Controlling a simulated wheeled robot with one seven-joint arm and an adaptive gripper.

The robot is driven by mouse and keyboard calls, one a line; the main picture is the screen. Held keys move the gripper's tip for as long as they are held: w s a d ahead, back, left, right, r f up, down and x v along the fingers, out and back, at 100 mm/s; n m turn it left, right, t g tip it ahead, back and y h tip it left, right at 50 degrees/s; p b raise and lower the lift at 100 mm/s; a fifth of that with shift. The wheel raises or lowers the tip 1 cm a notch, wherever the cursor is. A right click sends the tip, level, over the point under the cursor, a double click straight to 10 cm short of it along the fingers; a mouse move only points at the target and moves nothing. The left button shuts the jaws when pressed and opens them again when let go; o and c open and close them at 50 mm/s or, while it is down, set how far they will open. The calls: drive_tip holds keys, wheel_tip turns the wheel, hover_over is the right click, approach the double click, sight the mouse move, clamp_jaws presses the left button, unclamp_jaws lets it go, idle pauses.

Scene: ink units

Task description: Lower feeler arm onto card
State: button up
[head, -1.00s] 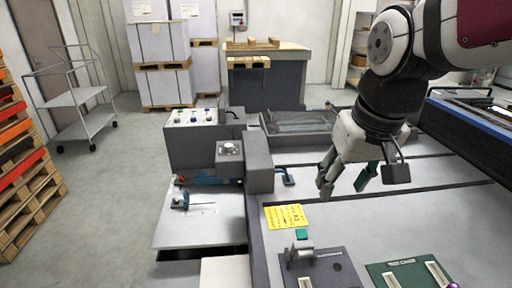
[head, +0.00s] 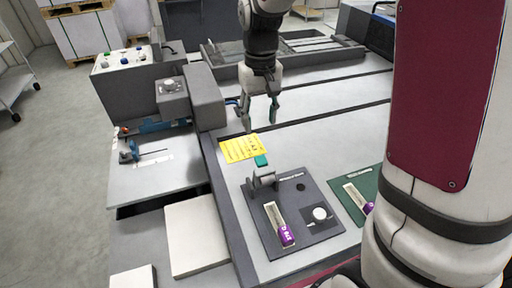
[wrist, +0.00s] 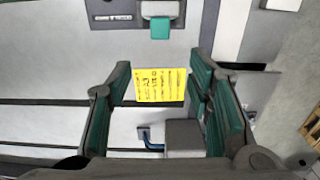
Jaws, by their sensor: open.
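A grey lever (head: 263,180) with a green tab (head: 261,160) stands at the back edge of a dark grey plate (head: 311,235); it seems to be the feeler arm. The tab also shows at the top of the wrist view (wrist: 160,28). I cannot clearly pick out a card under it. A yellow printed sheet (head: 241,148) lies flat just behind the plate. My gripper (head: 260,120) is open and empty above the bench, behind the lever and apart from it. In the wrist view the yellow sheet (wrist: 160,86) shows between my fingers.
The dark plate also bears a pale strip with a purple end (head: 285,236) and a white round piece (head: 320,213). A green plate (head: 367,190) is to the right. A blue device with a thin rod (head: 130,152) and a grey control box (head: 172,97) stand left.

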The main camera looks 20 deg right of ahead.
approach(263, 175)
drive_tip(key=w+f, duration=0.4)
drive_tip(key=w+d+f, duration=0.1)
drive_tip(key=f, duration=0.2)
drive_tip(key=shift+w, duration=0.4)
clamp_jaws()
